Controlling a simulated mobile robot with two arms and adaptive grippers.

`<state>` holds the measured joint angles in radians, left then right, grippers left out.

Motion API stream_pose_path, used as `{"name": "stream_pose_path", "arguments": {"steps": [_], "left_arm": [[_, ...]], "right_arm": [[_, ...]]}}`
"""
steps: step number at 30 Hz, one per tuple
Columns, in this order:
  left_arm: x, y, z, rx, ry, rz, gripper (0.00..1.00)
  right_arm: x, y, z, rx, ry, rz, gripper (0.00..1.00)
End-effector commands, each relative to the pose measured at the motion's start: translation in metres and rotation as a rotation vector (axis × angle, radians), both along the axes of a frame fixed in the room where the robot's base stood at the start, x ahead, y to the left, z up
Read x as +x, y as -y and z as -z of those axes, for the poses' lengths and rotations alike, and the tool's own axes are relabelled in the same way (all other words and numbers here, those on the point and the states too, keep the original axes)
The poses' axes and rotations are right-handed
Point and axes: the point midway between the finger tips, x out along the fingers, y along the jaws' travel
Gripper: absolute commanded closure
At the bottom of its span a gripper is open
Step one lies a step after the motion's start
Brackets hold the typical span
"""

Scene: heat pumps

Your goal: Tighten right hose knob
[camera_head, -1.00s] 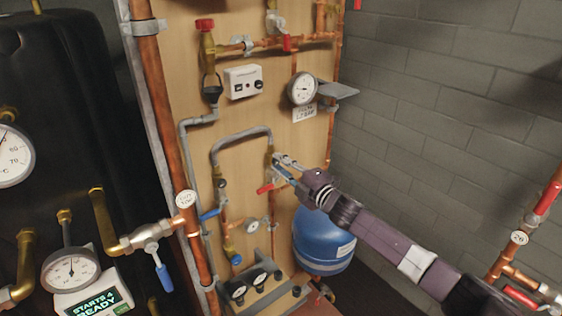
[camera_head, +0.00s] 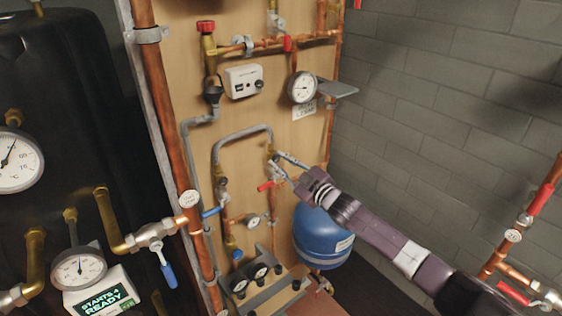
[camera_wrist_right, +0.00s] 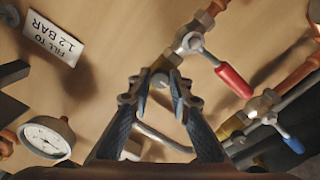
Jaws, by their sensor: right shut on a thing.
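The grey hose (camera_head: 243,132) arches across the wooden board in the head view. Its right end meets a brass fitting at the right hose knob, which shows in the right wrist view as a small grey rounded part (camera_wrist_right: 160,79). My right gripper (camera_head: 274,163) reaches in from the lower right to this hose end. In the right wrist view its two blue-padded fingers (camera_wrist_right: 157,84) stand either side of the knob and are shut on it. The fingers hide much of the knob in the head view. My left gripper is not in view.
A red-handled valve (camera_wrist_right: 232,80) and a blue-handled valve (camera_wrist_right: 292,143) are close to the fingers. A blue tank (camera_head: 322,237) stands below my arm. Free room lies right, before the brick wall.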

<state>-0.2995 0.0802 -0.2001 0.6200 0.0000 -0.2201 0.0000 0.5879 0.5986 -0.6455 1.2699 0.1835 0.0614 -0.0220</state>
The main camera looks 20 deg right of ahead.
Motion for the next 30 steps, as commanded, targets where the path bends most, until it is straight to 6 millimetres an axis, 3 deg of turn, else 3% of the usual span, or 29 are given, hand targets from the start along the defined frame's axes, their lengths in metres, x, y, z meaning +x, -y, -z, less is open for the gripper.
{"name": "stream_pose_path", "arguments": {"steps": [19,20,24,30], "left_arm": [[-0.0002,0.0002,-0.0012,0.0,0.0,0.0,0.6],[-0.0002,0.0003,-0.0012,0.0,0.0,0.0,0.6],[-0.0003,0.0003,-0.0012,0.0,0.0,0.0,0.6],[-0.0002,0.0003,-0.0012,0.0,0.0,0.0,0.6]], "right_arm": [[-0.0001,0.0006,0.0017,0.05,-0.021,0.001,1.0],[-0.0001,0.0005,0.0018,0.05,-0.021,0.001,0.81],[-0.0002,0.0004,0.0016,0.049,-0.021,0.001,0.65],[-0.0001,0.0,0.0009,0.048,-0.019,0.0,0.64]]}}
